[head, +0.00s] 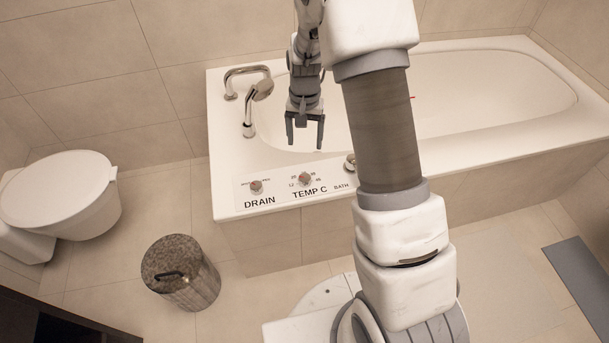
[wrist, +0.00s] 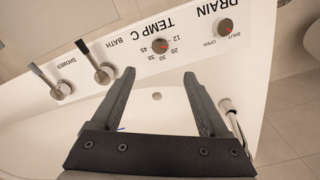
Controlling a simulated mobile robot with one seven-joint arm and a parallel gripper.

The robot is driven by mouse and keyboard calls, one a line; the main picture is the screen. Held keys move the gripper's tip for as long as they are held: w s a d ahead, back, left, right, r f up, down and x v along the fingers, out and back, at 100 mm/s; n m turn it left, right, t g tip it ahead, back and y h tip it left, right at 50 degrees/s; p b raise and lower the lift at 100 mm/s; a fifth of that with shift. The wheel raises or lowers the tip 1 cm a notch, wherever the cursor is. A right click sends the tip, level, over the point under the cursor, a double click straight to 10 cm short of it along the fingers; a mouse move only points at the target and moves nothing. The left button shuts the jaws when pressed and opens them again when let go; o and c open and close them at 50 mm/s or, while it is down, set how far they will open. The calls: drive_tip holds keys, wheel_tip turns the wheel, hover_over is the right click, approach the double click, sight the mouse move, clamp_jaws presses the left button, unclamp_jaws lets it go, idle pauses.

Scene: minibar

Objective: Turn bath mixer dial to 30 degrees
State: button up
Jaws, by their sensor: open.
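The bath mixer dial is the small TEMP C knob (head: 305,178), grey with a red mark, on the white bath rim. A number scale surrounds it, and it also shows in the wrist view (wrist: 160,46). The exact setting is too small to read surely. My gripper (head: 305,143) is open and empty, fingers pointing down, over the tub just behind the dial panel. In the wrist view, the dial appears beyond the gap between the open fingertips (wrist: 160,74), roughly centred and not touched.
The DRAIN knob (head: 256,187) sits left of the dial. Levers marked BATH (wrist: 104,74) and SHOWER (wrist: 62,89) stand on its other side. A bin (head: 181,272) and toilet (head: 62,190) stand left.

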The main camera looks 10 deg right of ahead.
sight(305, 177)
wheel_tip(305, 177, down, 16)
drive_tip(key=b, duration=0.3)
drive_tip(key=shift+r+b, duration=0.1)
drive_tip(key=shift+b, duration=0.3)
clamp_jaws()
